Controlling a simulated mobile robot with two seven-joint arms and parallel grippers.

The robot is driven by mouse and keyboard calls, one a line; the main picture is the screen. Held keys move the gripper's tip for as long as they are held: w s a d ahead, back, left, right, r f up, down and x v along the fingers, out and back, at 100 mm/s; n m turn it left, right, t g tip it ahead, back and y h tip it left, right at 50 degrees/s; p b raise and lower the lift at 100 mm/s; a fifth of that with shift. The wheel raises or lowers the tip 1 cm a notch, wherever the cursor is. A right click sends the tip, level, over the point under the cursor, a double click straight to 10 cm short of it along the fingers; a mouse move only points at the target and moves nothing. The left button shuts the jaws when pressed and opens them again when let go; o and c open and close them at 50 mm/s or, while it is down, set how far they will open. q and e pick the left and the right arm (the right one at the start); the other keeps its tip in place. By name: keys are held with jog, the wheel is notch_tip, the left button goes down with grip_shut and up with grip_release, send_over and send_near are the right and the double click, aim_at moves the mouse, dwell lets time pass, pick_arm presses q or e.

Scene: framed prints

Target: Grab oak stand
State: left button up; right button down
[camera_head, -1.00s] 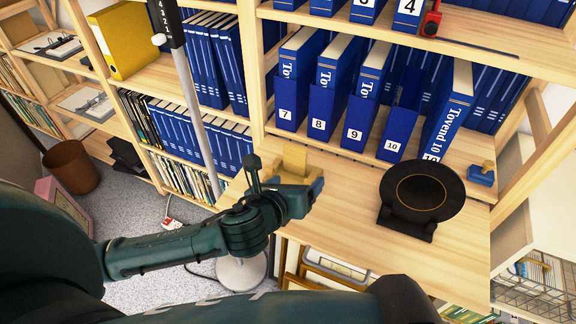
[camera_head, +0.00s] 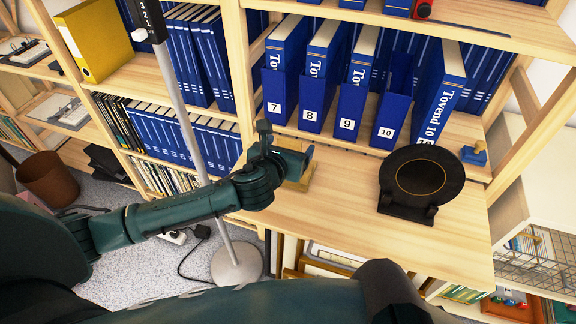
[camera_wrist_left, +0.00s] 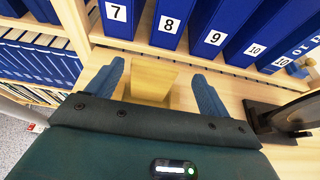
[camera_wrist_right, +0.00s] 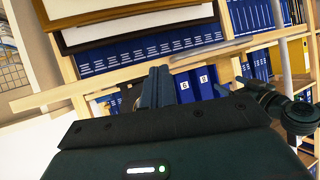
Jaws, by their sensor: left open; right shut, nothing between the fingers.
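The oak stand (camera_head: 303,182) is a small light-wood piece on the wooden desk surface, below the binders numbered 7 and 8. My left gripper (camera_head: 306,158) is at it and hides part of it in the head view. In the left wrist view the oak stand (camera_wrist_left: 150,80) shows between the two spread blue fingers (camera_wrist_left: 158,72), with the gripper open. I cannot tell whether the fingers touch it. My right gripper (camera_wrist_right: 157,88) shows in the right wrist view with its fingers together and empty, in front of blue binders.
A black round plate on a black stand (camera_head: 421,178) is to the right on the desk. A small blue stand (camera_head: 474,154) is further right. Blue binders (camera_head: 350,100) line the shelf behind. A grey pole (camera_head: 185,110) stands at the left. The desk's front middle is clear.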

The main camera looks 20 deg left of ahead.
aim_at(288, 143)
pick_arm(q)
jog(key=x, duration=0.5)
jog(key=shift+w+a+f, duration=0.1)
jog(key=shift+a+f, duration=0.05)
jog(key=shift+a, duration=0.1)
jog(key=c, duration=1.4)
